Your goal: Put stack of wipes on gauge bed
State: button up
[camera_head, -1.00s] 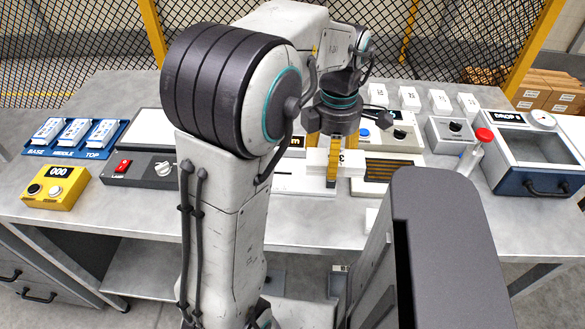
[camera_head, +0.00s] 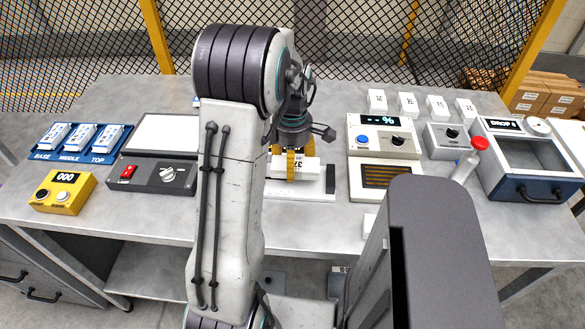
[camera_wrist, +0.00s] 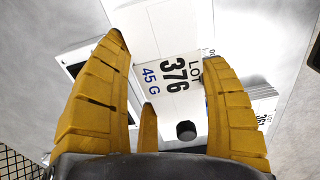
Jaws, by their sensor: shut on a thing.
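My gripper (camera_head: 291,166) is shut on a white block, the stack of wipes (camera_head: 306,169), with its yellow fingers on either side. In the wrist view the stack (camera_wrist: 166,72) shows a label reading LOT 376 45 G between the fingers. A white flat bed with a low front edge (camera_head: 305,196), which looks like the gauge bed, lies directly below the stack in the head view. I cannot tell whether the stack touches it. My arm hides the left of the bed and most of what stands behind it.
A unit with a % display (camera_head: 386,135) and a dark slatted bed (camera_head: 387,177) stands right of the gripper. Several white blocks (camera_head: 408,103) stand behind it. A switch panel (camera_head: 150,174) is left.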

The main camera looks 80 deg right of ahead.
jog(key=shift+f, duration=1.45)
jog(key=shift+f, duration=0.1)
jog(key=o, duration=1.2)
